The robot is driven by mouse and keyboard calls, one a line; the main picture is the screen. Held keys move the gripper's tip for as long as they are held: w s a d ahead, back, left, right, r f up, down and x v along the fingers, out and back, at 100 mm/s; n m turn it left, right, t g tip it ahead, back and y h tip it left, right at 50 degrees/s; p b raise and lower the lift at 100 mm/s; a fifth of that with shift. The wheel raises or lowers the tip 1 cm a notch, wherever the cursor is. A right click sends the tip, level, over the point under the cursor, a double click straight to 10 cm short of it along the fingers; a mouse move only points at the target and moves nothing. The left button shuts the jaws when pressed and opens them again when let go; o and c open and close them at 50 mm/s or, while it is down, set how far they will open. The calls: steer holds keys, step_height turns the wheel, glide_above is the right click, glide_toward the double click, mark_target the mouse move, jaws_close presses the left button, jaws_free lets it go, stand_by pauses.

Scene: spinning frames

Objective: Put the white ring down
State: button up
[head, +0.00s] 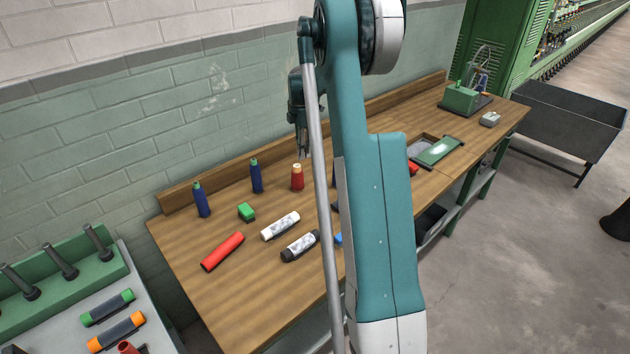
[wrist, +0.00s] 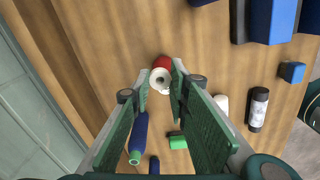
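The white ring (wrist: 160,79) shows in the wrist view as a pale round shape with a dark hole, at the top of a red cone-shaped piece (wrist: 162,62). In the head view the red piece (head: 297,182) stands upright on the wooden bench, with a cream top (head: 297,168). My gripper (head: 303,154) points down just above it. In the wrist view my gripper's fingers (wrist: 161,88) are apart, one on each side of the white ring, with visible space between them. I cannot tell whether either fingertip touches it.
Blue bobbins (head: 256,176) stand behind and left on the bench (head: 190,265). A green block (head: 246,212), a red roll (head: 223,251) and white and dark rolls (head: 280,226) lie in front. The wall is close behind. My arm hides part of the bench.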

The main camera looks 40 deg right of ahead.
glide_above(315, 179)
steer(key=shift+m, duration=0.4)
step_height(315, 179, down, 5)
steer(key=shift+s+f, duration=0.1)
steer(key=shift+f, duration=3.1)
steer(key=shift+f, duration=1.85)
steer(key=shift+f, duration=0.2)
